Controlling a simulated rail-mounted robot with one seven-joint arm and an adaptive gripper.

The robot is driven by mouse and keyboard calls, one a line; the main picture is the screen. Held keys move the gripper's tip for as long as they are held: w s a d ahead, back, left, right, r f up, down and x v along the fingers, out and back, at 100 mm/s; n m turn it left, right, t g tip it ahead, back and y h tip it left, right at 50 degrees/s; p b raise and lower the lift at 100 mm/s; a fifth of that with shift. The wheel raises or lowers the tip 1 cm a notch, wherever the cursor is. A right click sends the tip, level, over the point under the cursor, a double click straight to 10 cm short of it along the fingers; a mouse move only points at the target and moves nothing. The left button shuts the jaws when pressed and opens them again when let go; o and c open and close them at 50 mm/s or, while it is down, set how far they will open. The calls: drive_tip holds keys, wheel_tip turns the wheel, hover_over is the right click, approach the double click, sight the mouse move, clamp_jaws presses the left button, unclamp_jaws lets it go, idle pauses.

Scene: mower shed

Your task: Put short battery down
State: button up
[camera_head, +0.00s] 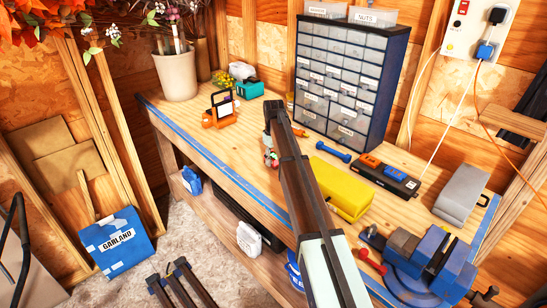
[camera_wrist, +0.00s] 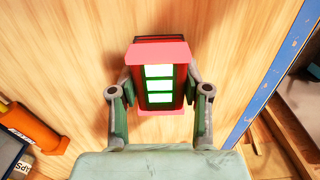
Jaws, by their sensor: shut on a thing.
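The short battery (camera_wrist: 160,85) is a red and dark green block with lit pale green bars on its face, in the middle of the wrist view. My gripper (camera_wrist: 159,88) is shut on it, with one finger against each side. The wooden workbench (camera_wrist: 75,55) lies behind it; whether the battery touches the bench top I cannot tell. In the head view my gripper (camera_head: 271,157) is over the left-middle part of the workbench (camera_head: 200,150), near its blue front edge. The battery is mostly hidden there by my arm.
A drawer cabinet (camera_head: 345,85) stands behind. To the right are a blue dumbbell (camera_head: 334,152), a yellow case (camera_head: 342,188), a black holder with orange and blue blocks (camera_head: 383,178) and a blue vise (camera_head: 425,265).

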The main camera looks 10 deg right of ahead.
sight(274, 155)
drive_tip(key=shift+f, duration=0.2)
drive_tip(key=o, duration=1.3)
drive_tip(key=shift+c, duration=0.2)
wheel_tip(274, 155, up, 12)
drive_tip(key=b, duration=0.3)
drive_tip(key=shift+r, duration=0.1)
